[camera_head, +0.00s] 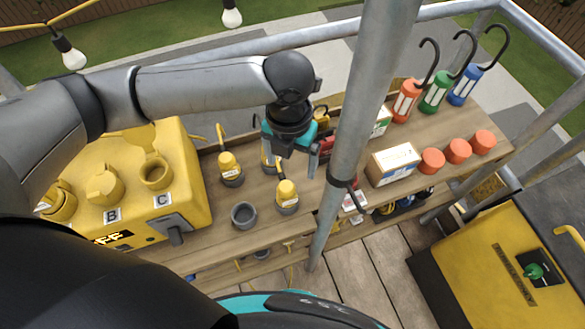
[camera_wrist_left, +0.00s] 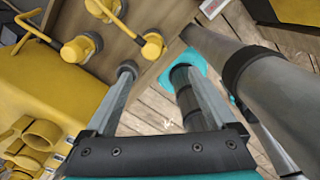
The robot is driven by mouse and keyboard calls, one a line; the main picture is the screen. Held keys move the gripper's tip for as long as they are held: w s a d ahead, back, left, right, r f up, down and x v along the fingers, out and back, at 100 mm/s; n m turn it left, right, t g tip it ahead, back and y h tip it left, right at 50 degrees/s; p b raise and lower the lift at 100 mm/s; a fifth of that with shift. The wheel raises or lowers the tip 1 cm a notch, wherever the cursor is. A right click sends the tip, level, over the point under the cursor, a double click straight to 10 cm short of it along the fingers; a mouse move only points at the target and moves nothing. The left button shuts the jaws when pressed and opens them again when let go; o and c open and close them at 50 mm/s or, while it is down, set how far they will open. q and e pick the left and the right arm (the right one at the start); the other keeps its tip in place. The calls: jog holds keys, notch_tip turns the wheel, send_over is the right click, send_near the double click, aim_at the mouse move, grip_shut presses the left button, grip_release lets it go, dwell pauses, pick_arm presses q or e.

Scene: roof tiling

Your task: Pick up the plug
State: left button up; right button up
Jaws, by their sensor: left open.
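Several yellow plugs with grey ends stand on the wooden shelf: a left one (camera_head: 230,168), a front one (camera_head: 287,195), and one partly hidden behind my gripper. My left gripper (camera_head: 296,168) is open and empty, above and behind the front plug. In the left wrist view, yellow plugs (camera_wrist_left: 80,50) and (camera_wrist_left: 152,46) lie beyond my open fingers (camera_wrist_left: 155,72), outside the gap between them. I cannot tell which plug the task names. My right gripper is not in view.
A yellow box (camera_head: 190,190) with sockets marked B and C stands at left. A grey cup (camera_head: 243,215) sits near the front plug. A metal pole (camera_head: 352,130) rises close to my gripper's right. A cardboard box (camera_head: 393,163) and orange cups (camera_head: 458,151) stand beyond it.

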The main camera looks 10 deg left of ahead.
pick_arm(q)
send_over(286, 185)
jog(key=f, duration=0.6)
jog(key=shift+s+d, duration=0.25)
jog(key=shift+d, duration=0.05)
notch_tip(286, 185, down, 3)
jog(key=shift+d+r+b, duration=0.1)
jog(key=shift+b, duration=0.3)
jog(key=shift+w+f, duration=0.1)
jog(key=shift+f, duration=0.7)
jog(key=shift+a+f, duration=0.2)
jog(key=shift+f, duration=0.95)
jog(key=shift+a+f, duration=0.2)
jog(key=shift+f, duration=0.95)
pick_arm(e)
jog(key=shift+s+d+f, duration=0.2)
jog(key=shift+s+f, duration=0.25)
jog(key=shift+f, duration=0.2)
pick_arm(q)
jog(key=shift+c, duration=0.3)
jog(key=shift+w, duration=0.1)
grip_shut()
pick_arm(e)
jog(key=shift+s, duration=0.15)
